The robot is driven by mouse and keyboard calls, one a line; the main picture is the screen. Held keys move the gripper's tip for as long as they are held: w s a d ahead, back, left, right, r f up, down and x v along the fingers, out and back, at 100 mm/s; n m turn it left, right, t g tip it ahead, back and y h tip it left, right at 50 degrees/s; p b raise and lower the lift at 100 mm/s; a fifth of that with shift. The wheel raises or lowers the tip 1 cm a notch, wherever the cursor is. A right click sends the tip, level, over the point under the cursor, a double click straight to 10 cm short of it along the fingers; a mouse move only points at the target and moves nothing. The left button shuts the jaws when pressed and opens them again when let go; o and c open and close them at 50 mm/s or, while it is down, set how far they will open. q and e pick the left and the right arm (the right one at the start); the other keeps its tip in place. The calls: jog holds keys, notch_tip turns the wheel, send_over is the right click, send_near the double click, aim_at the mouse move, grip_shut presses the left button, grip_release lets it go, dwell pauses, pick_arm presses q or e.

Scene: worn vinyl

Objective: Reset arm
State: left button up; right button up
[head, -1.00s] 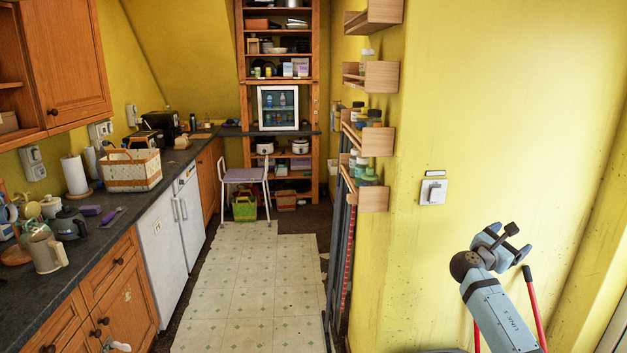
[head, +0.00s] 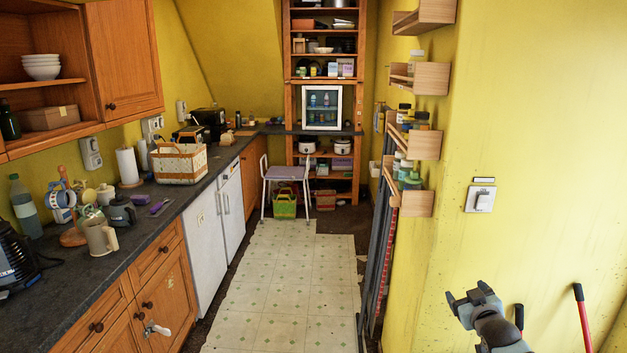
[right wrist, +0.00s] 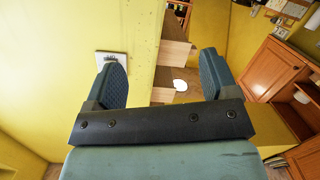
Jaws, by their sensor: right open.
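My right gripper (head: 470,298) is at the lower right of the head view, in front of the yellow wall. It is open. In the right wrist view its two padded fingers (right wrist: 163,82) stand wide apart with nothing held between them. My left gripper is not in the head view.
A yellow wall with a light switch (head: 480,198) and wooden spice racks (head: 416,138) stands near my right arm. Red-handled poles (head: 582,318) lean at the lower right. A dark counter (head: 125,225) with kitchen items runs along the left. The tiled floor (head: 290,285) ahead is clear.

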jog(key=s+a+f+g+y, duration=0.1)
jog(key=s+a+f, duration=0.45)
jog(key=s, duration=0.45)
jog(key=s+a+f+g+y, duration=0.15)
jog(key=s+a+f, duration=0.25)
jog(key=s+f, duration=0.4)
jog(key=s+a+f+g+y, duration=0.1)
jog(key=s+a+f, duration=0.45)
jog(key=s, duration=0.55)
jog(key=s+a+g, duration=0.1)
jog(key=s+a, duration=0.1)
jog(key=s, duration=0.5)
jog(key=s+a+f, duration=0.1)
jog(key=s+a, duration=0.1)
jog(key=s, duration=0.4)
jog(key=shift+s+f+m+g, duration=0.25)
jog(key=shift+s+m+g, duration=0.05)
jog(key=shift+s+g, duration=0.1)
